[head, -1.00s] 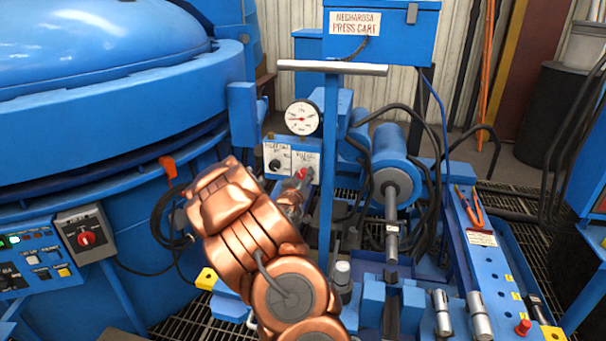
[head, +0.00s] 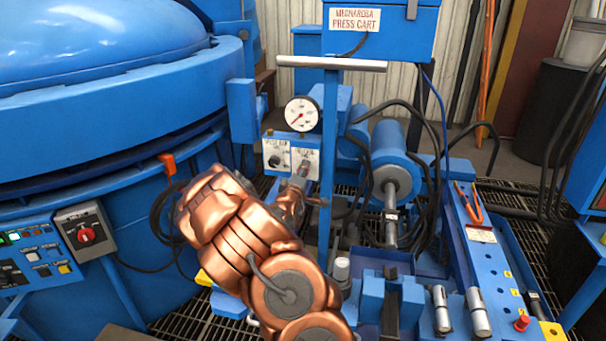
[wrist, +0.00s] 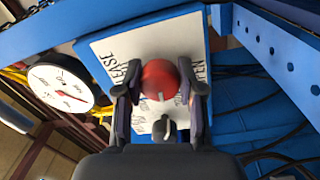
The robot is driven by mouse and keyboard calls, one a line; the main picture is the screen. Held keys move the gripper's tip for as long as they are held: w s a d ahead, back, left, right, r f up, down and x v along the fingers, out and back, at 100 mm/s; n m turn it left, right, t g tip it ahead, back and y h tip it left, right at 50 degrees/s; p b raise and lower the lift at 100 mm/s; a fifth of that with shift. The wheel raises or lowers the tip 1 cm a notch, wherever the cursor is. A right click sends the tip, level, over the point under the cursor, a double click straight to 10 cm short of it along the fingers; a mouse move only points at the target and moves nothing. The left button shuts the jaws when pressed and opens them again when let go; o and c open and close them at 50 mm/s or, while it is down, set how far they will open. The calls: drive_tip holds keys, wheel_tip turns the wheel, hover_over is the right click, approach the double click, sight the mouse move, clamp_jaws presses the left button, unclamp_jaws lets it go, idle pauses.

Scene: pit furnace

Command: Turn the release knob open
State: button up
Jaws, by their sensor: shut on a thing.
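The release knob (wrist: 160,76) is a round red knob with a pale mark on its lower edge, on a white label plate (wrist: 112,50) whose lettering partly reads "RELEASE". In the wrist view my gripper (wrist: 160,86) has one finger on each side of the knob and is shut on it. In the head view my copper-coloured arm reaches the small panel below the gauge, with my gripper (head: 301,174) at the right-hand plate. The knob's red is hidden there by the gripper.
A round pressure gauge (head: 302,114) sits just above the panel, with a black knob (head: 274,160) on the left plate. A blue upright post (head: 328,150) stands close to the right of my gripper. Black hoses and a blue cylinder (head: 396,165) lie further right.

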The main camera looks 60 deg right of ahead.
drive_tip(key=shift+n, duration=0.6)
drive_tip(key=o, duration=1.2)
drive_tip(key=shift+c, duration=0.2)
drive_tip(key=shift+a, duration=0.1)
drive_tip(key=v, duration=0.7)
drive_tip(key=shift+a, duration=0.15)
drive_tip(key=shift+s, duration=0.1)
